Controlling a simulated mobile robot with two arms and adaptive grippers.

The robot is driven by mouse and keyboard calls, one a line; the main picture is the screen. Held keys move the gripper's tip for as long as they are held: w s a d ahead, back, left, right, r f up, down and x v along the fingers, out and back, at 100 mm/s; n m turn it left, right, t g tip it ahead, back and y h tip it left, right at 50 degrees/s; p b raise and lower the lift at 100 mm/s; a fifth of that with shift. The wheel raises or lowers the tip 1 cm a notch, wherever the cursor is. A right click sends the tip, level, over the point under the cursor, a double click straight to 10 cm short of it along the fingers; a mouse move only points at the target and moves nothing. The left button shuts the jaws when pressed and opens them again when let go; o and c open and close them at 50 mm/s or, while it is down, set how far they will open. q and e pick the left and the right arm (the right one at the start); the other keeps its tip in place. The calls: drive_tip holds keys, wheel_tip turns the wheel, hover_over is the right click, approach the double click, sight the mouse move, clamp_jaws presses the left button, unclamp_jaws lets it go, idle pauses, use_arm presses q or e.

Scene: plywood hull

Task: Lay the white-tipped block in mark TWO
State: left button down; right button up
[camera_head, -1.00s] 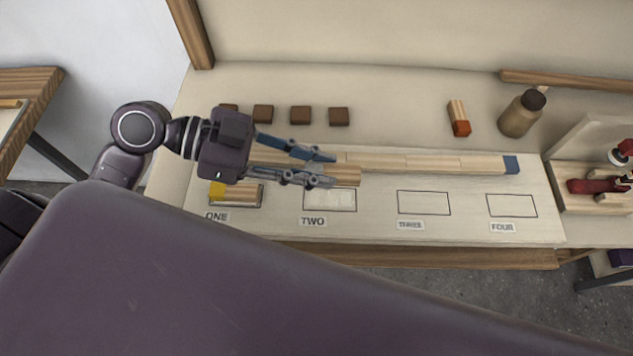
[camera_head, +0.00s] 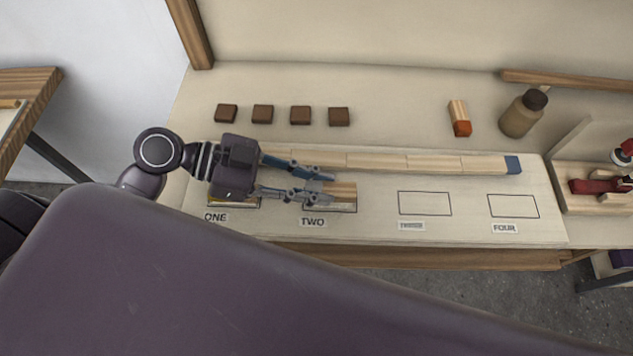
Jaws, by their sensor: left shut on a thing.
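My left gripper (camera_head: 327,186) is over mark TWO and shut on a pale wooden block (camera_head: 344,190). The block lies lengthwise over the mark, its bare wooden end showing at the right of the fingers. Its other end is hidden by the gripper, so no white tip shows. I cannot tell whether the block touches the board. Mark TWO's outline (camera_head: 356,209) shows below and right of the block, above the label TWO (camera_head: 312,222). My right gripper is not in view.
A yellow-tipped block (camera_head: 243,204) lies in mark ONE, partly under my gripper. Marks THREE (camera_head: 425,204) and FOUR (camera_head: 513,206) are empty. Brown blocks, an orange-tipped block (camera_head: 459,118) and a bottle (camera_head: 523,114) stand farther back.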

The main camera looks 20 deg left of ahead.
use_arm(q)
drive_tip(key=shift+f, duration=0.35)
drive_tip(key=shift+s, duration=0.1)
drive_tip(key=c, duration=1.7)
unclamp_jaws()
drive_tip(key=shift+f, duration=0.1)
drive_tip(key=shift+a+r+p, duration=0.15)
drive_tip(key=shift+r+p, duration=0.45)
drive_tip(key=shift+r, duration=0.2)
drive_tip(key=shift+s+a+b, duration=0.15)
drive_tip(key=shift+a+b, duration=0.4)
drive_tip(key=shift+a, duration=0.2)
drive_tip(key=v, duration=0.3)
drive_tip(key=b+v, duration=0.1)
drive_tip(key=v, duration=0.6)
drive_tip(key=shift+r+b, duration=0.3)
drive_tip(key=shift+r, duration=0.05)
